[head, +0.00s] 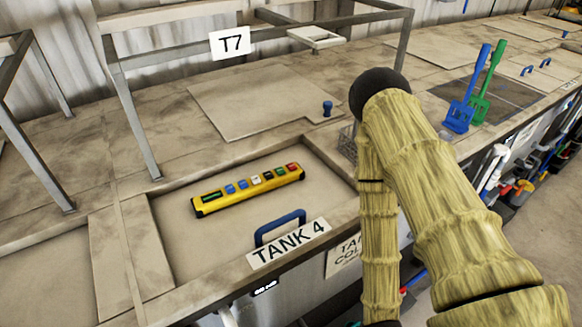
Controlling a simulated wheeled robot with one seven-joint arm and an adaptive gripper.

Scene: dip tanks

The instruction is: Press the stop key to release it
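A yellow control box (248,190) lies on the recessed lid marked TANK 4, left of my arm. A row of small keys runs along its top, in blue, white, dark and red. The red key (292,167) sits at the right end; it may be the stop key, but its label is too small to read. I cannot tell whether any key is pressed in. My arm rises at the right, bends at a dark elbow and runs down to the bottom edge. My gripper is not visible, and nothing visible touches the box.
A blue handle (280,226) stands up on the tank lid in front of the box. A metal frame (130,100) with a T7 sign (230,43) stands behind. A small blue knob (327,108) is on the lid behind. Blue (460,115) and green (482,105) paddles stand at right.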

